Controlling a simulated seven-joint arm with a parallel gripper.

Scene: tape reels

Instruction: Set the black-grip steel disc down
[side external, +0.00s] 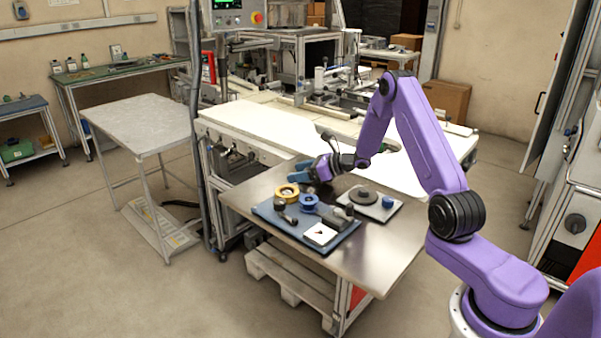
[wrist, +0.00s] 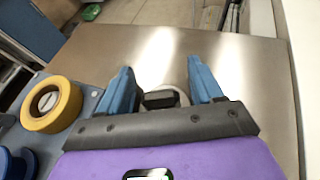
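The steel disc (wrist: 182,94) with its black grip (wrist: 160,99) shows in the wrist view, over the bare steel tabletop. Its lower part is hidden by my gripper's body. My gripper (wrist: 160,78) has two blue fingers set wide apart, one on each side of the grip. A narrow gap shows between the grip and each finger. In the side view my gripper (side external: 308,172) is low over the far end of the table; I cannot make out the disc there. Whether the disc rests fully on the table is hard to tell.
The steel table (side external: 383,245) carries a blue-grey mat (side external: 292,228) with a yellow reel (side external: 287,190), a blue reel (side external: 309,202) and a white square. A pale plate (side external: 385,212) holds a dark disc (side external: 362,196) and a blue knob. The table's front right is clear.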

